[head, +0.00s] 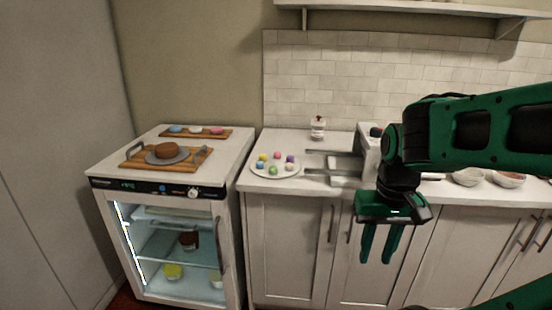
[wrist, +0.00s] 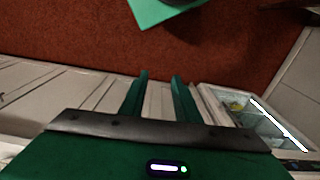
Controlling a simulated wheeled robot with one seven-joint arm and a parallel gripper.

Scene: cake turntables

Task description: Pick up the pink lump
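A small pink lump (head: 277,154) sits among several coloured lumps on a round white plate (head: 258,172) on the counter. A flatter pink piece (head: 216,130) lies on the wooden board at the back of the left cabinet; I cannot tell which one is meant. My gripper (head: 375,262) hangs fingers down in front of the counter cabinets, below the counter top and well to the right of the plate. Its two fingers stand apart with nothing between them, as the wrist view (wrist: 159,76) also shows. Neither pink thing shows in the wrist view.
A glass-fronted fridge (head: 170,190) stands left of the counter, with a brown cake (head: 166,150) on a turntable on top. A grey-white appliance (head: 366,150) and a small jar (head: 318,127) stand right of the plate. Bowls (head: 467,177) are farther right. A shelf (head: 420,8) hangs above.

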